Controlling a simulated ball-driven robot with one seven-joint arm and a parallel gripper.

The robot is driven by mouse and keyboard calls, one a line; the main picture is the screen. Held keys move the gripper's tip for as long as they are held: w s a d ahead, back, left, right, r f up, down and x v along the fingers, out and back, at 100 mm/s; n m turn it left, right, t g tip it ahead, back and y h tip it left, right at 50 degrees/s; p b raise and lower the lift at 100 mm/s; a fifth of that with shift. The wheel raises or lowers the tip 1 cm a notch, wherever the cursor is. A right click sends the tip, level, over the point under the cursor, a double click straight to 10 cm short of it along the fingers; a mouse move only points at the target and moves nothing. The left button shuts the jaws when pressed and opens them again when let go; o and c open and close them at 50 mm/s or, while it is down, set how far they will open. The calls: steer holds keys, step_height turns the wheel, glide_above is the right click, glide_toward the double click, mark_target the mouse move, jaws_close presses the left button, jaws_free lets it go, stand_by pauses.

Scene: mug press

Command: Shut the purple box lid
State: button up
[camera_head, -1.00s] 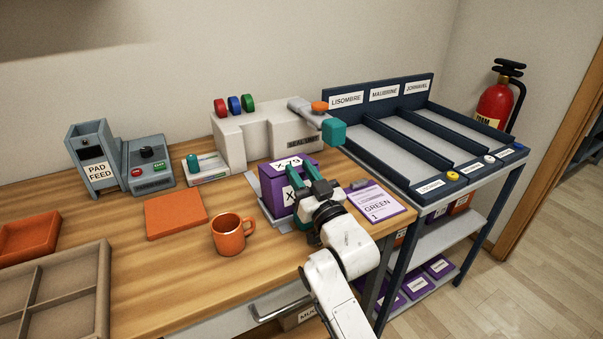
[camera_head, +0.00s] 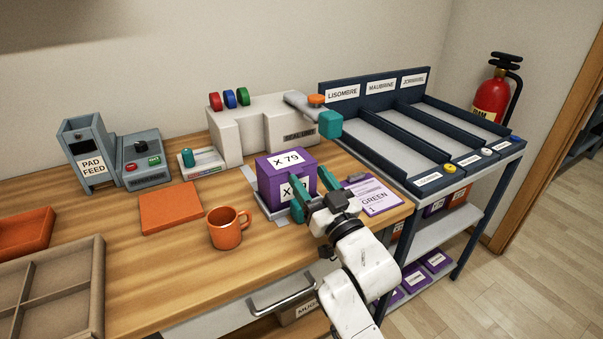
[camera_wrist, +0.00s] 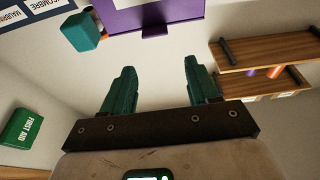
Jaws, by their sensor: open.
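The purple box (camera_head: 270,180) stands on a grey plate on the wooden bench, with X 79 labels on its top and front. Its lid (camera_head: 305,157) appears to lie flat across the top, with no gap that I can make out. My gripper (camera_head: 310,192) is open and empty, at the box's front right corner; its left finger hides part of the front label. In the wrist view, the gripper's two teal fingers (camera_wrist: 160,72) are spread, and the purple box (camera_wrist: 125,20) with a small tab shows beyond them, at the top edge.
A white sealing machine (camera_head: 240,135) stands behind the box, with a teal-ended lever at upper right. An orange mug (camera_head: 225,232) and orange pad (camera_head: 170,207) are at left. A dark sorting rack (camera_head: 385,145) stands at right.

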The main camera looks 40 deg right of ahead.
steer(key=s+a, duration=0.2)
steer(key=s, duration=0.5)
steer(key=shift+b, duration=0.35)
